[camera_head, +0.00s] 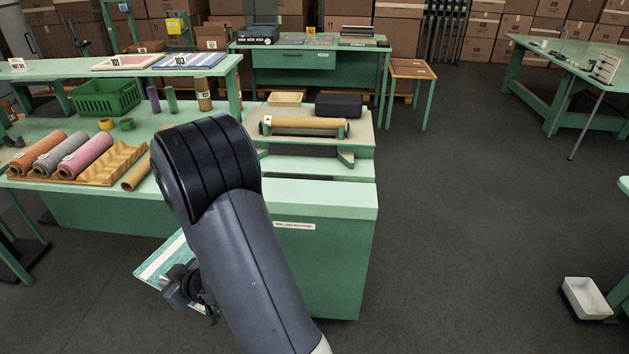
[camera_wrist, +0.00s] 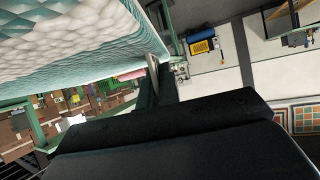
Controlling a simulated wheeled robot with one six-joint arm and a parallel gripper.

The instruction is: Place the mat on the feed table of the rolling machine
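The mat (camera_head: 160,258) is a flat teal and white piece, partly hidden behind my arm. It also fills the upper left of the wrist view (camera_wrist: 75,45), showing a pale scale-like pattern. My gripper (camera_head: 187,284) is shut on the mat's edge and holds it tilted, in front of the green bench and below its top. The rolling machine (camera_head: 305,123) has a tan roller across it. Its pale green feed table (camera_head: 325,196) lies in front of the roller, up and right of my gripper. My arm hides the feed table's left part.
Left on the bench are rolled mats (camera_head: 83,158) in a wooden rack and a green crate (camera_head: 106,97). Behind stands a table with flat mats (camera_head: 190,60). A white bin (camera_head: 586,298) sits at the lower right. The floor right of the machine is clear.

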